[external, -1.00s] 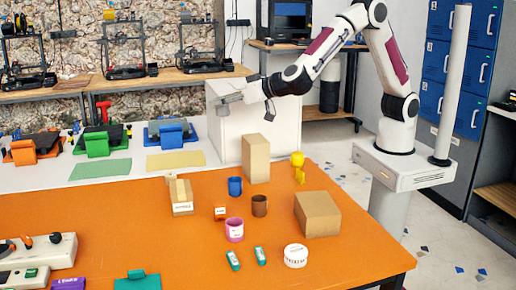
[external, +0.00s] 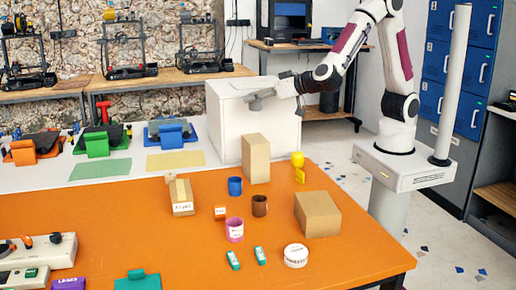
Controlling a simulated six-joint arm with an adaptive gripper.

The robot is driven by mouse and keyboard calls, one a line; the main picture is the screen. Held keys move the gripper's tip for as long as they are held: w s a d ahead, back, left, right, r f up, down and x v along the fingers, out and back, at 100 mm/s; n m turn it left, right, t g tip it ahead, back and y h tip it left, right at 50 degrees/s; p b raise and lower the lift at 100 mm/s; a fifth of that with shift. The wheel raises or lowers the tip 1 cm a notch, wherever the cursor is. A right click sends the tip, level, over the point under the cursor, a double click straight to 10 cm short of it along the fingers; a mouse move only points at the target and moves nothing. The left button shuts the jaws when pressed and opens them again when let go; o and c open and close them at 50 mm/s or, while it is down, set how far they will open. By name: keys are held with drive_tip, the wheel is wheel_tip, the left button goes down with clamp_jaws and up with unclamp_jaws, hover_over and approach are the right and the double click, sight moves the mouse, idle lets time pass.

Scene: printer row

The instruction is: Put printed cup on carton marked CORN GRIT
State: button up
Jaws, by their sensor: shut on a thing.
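My gripper (external: 258,97) is in the air in front of the white box, high above the far side of the orange table. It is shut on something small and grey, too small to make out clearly. A small brown carton (external: 181,191) with a white label stands on the table left of centre; its lettering is too small to read surely. A pink cup (external: 235,236) with a white label, a blue cup (external: 235,187) and a brown cup (external: 260,206) stand near the middle. I cannot tell which cup the task means.
A tall plain carton (external: 256,160) stands at the table's far edge, below my gripper. The left middle of the table is clear.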

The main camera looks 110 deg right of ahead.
drive_tip(key=shift+f, duration=0.1)
hover_over(255, 138)
drive_tip(key=shift+a+f, duration=0.15)
drive_tip(key=shift+f, duration=1.4)
drive_tip(key=shift+a+f, duration=0.1)
drive_tip(key=shift+f, duration=1.4)
drive_tip(key=shift+f, duration=0.1)
drive_tip(key=shift+f, duration=1.75)
drive_tip(key=shift+f, duration=0.2)
drive_tip(key=o, duration=0.8)
drive_tip(key=shift+o, duration=0.2)
drive_tip(key=shift+r, duration=0.2)
